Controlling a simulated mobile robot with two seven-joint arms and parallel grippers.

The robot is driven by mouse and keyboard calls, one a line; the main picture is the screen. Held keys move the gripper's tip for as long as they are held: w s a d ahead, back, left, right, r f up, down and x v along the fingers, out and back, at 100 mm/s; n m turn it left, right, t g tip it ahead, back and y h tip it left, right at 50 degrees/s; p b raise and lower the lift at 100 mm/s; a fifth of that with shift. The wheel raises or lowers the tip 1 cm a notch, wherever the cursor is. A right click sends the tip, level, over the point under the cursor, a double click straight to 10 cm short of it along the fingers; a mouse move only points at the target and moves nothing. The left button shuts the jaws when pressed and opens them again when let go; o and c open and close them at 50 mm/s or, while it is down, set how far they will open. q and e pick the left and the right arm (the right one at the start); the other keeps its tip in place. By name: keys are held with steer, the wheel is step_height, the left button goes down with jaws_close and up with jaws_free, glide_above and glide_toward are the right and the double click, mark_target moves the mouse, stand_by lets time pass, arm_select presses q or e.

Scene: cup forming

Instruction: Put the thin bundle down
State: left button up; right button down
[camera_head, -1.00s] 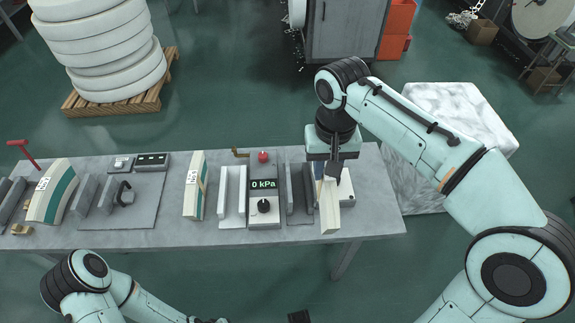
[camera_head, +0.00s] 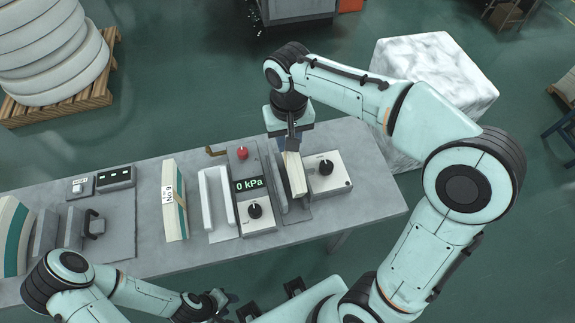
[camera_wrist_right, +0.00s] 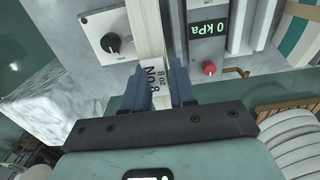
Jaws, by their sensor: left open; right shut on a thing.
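The thin bundle (camera_head: 296,175) is a pale, narrow strip stack; its label reads "No 8" in the right wrist view (camera_wrist_right: 152,38). My right gripper (camera_head: 291,147) is shut on its far end, with a blue finger on each side of it in the right wrist view (camera_wrist_right: 158,88). In the head view the bundle is between a dark upright plate (camera_head: 279,182) and a box with a black knob (camera_head: 327,173). I cannot tell whether its underside touches anything. My left gripper (camera_head: 270,299) is open and empty at the bottom, in front of the table.
The grey table (camera_head: 362,205) holds a pressure unit reading 0 kPa (camera_head: 250,196), a light upright plate (camera_head: 216,198), a "No 9" bundle (camera_head: 174,200) and a small control box (camera_head: 115,178). A white marbled block (camera_head: 440,75) stands behind. The table's right end is clear.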

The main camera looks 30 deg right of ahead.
arm_select(q)
steer(key=shift+s+f+b, duration=0.4)
steer(key=shift+f+b, duration=0.15)
steer(key=shift+f, duration=0.3)
arm_select(e)
step_height(320, 180, down, 11)
steer(key=shift+w+r, duration=0.1)
steer(key=shift+w, duration=0.05)
steer(key=shift+f, duration=0.2)
arm_select(q)
steer(key=shift+s+d+f, duration=0.1)
arm_select(e)
steer(key=c, duration=0.9)
jaws_free()
steer(key=shift+a, duration=0.1)
steer(key=shift+r, duration=0.2)
arm_select(q)
steer(key=shift+w+r+p, duration=0.4)
steer(key=shift+r, duration=0.2)
steer(key=shift+w+r+p, duration=0.35)
steer(key=shift+r+p, duration=0.05)
steer(key=shift+r, duration=0.15)
arm_select(e)
step_height(320, 180, up, 12)
steer(key=shift+f, duration=0.1)
